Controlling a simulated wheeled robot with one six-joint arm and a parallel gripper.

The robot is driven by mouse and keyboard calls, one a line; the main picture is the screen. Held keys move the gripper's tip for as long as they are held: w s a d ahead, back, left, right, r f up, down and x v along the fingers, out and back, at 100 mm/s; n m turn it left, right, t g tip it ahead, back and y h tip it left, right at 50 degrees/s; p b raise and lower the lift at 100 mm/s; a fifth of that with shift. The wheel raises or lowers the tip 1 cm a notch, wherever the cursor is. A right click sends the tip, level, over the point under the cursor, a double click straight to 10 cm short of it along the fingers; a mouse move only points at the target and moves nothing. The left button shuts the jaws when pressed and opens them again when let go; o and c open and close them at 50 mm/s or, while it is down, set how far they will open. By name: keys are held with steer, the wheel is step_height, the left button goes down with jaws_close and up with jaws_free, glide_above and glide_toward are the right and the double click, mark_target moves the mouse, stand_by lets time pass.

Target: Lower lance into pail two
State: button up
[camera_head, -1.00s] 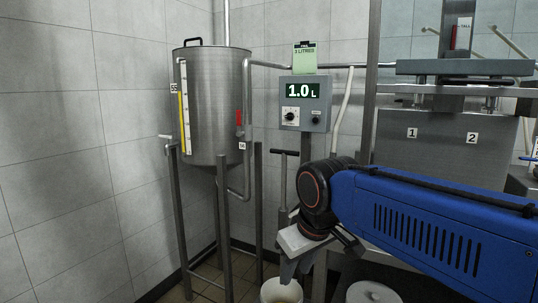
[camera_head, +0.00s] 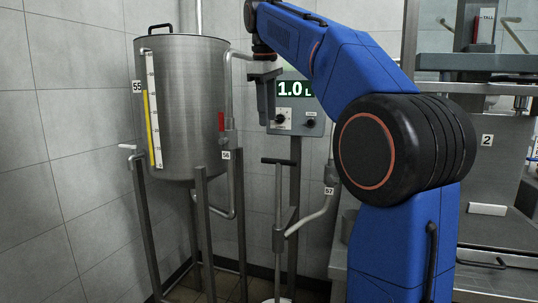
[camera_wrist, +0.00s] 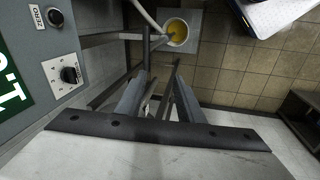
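My gripper (camera_head: 266,98) points down in front of the control box. In the wrist view its two fingers (camera_wrist: 160,85) stand apart, and I see nothing gripped between them. A thin upright rod with a dark T-shaped top (camera_head: 279,161) stands below my gripper; it may be the lance, but I see no label naming it. A pail (camera_wrist: 177,31) holding yellow liquid stands on the floor beyond the fingertips in the wrist view. A pale tube runs down close to the pail; whether it enters is unclear. I cannot tell the pail's number.
The control box (camera_head: 308,122) reads 1.0, partly hidden by my arm. A steel tank (camera_head: 184,105) on legs stands at left. A bent pipe tagged 57 (camera_head: 312,219) runs beside the rod. A steel bench (camera_head: 490,238) stands at right. Tiled floor (camera_wrist: 240,70) shows right of the pail.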

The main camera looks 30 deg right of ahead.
mark_target(269, 159)
steer(key=w+d+r+n, duration=0.1)
steer(key=w+r, duration=0.2)
steer(key=w, duration=0.1)
steer(key=shift+g, duration=0.3)
steer(key=f, duration=0.5)
steer(key=w+d+f, duration=0.1)
steer(key=f, duration=0.5)
steer(key=w+d+f, duration=0.1)
steer(key=f, duration=0.5)
steer(key=shift+w+d+f, duration=0.1)
steer(key=shift+w+d, duration=0.05)
steer(key=shift+d, duration=0.1)
jaws_close()
